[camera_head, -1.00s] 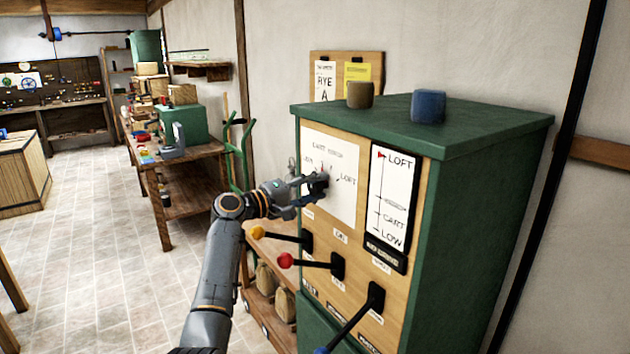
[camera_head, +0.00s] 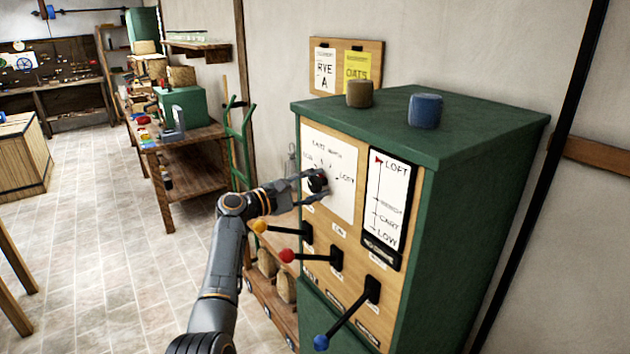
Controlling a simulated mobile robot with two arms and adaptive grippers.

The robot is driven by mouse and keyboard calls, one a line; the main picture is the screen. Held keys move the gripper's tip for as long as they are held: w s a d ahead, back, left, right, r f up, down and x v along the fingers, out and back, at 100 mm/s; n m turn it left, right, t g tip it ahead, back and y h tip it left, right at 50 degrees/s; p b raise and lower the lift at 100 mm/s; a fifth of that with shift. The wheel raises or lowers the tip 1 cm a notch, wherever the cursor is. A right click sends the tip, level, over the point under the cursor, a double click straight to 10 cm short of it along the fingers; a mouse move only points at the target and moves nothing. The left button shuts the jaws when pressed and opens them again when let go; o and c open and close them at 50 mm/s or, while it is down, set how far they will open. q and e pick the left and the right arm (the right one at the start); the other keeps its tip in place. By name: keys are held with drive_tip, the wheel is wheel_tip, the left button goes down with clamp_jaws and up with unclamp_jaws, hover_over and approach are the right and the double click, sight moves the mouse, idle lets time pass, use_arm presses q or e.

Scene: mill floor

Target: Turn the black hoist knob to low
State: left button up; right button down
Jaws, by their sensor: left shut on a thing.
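The black hoist knob (camera_head: 318,182) sits on a white dial plate (camera_head: 340,206) on the wooden front of a green cabinet (camera_head: 465,150). "LOFT" is printed right of the knob, and smaller words at its left are hard to read. My left gripper (camera_head: 314,184) reaches in from the left and is shut on the knob, one finger above and one below. The knob's pointer direction is too small to tell. The indicator panel (camera_head: 386,208) to the right has a red marker at LOFT, with CART and LOW further down. My right gripper is not in view.
Levers with yellow (camera_head: 260,226), red (camera_head: 287,256) and blue (camera_head: 321,342) ends stick out below the dial, close to my left arm. Two small cylinders, brown (camera_head: 360,94) and blue (camera_head: 425,110), stand on the cabinet top. A workbench (camera_head: 188,160) stands at the left.

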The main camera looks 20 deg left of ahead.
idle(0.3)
use_arm(q)
drive_tip(key=o, duration=1.2)
drive_tip(key=shift+c, duration=0.2)
drive_tip(key=v, duration=1.2)
drive_tip(key=shift+f, duration=0.1)
